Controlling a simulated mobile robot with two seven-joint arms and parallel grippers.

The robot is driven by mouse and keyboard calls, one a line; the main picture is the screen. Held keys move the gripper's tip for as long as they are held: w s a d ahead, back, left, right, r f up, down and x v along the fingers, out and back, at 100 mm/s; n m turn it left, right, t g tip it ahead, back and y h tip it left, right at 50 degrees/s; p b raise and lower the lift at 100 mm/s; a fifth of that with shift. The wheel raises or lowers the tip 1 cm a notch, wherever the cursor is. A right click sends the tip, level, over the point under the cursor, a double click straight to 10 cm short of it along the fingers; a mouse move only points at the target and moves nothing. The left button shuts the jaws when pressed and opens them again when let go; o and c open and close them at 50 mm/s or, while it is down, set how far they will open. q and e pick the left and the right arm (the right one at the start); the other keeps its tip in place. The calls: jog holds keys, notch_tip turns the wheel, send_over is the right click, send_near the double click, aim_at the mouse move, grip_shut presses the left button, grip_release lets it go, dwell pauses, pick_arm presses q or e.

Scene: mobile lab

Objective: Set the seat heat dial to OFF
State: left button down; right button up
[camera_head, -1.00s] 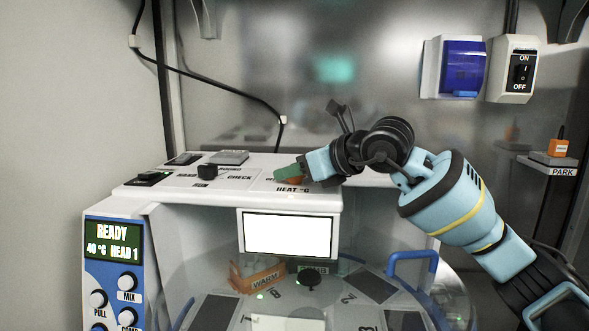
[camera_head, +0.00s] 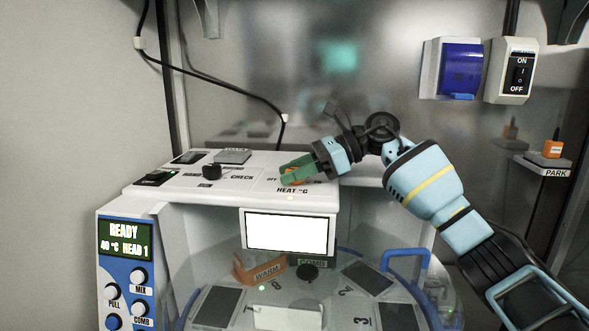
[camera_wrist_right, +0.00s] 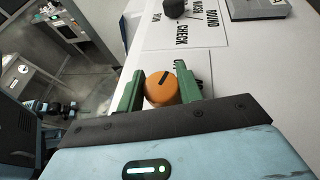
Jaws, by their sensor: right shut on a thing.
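The seat heat dial (camera_wrist_right: 161,89) is an orange round knob with a dark pointer line, on the white machine top above the words HEAT °C (camera_head: 292,190). In the wrist view its line runs up and slightly right from the middle. My right gripper (camera_head: 293,170) has its green fingers on both sides of the dial and is shut on it. In the head view the fingers hide most of the dial. The OFF mark (camera_head: 271,179) shows left of it. My left gripper is not in view.
A black knob (camera_head: 211,171) by the word CHECK stands left on the same top. A blue panel (camera_head: 127,276) has a screen reading READY, 40 °C, HEAD 1. A white blank screen (camera_head: 289,231) hangs below the dial. An ON/OFF switch (camera_head: 518,72) is on the wall.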

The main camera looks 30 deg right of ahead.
jog(key=shift+f+n+g, duration=0.15)
jog(key=shift+n+g, duration=0.55)
jog(key=shift+g, duration=0.1)
jog(key=o, duration=1)
jog(key=shift+b+v, duration=0.5)
jog(key=shift+v, duration=3.45)
jog(key=shift+f, duration=0.1)
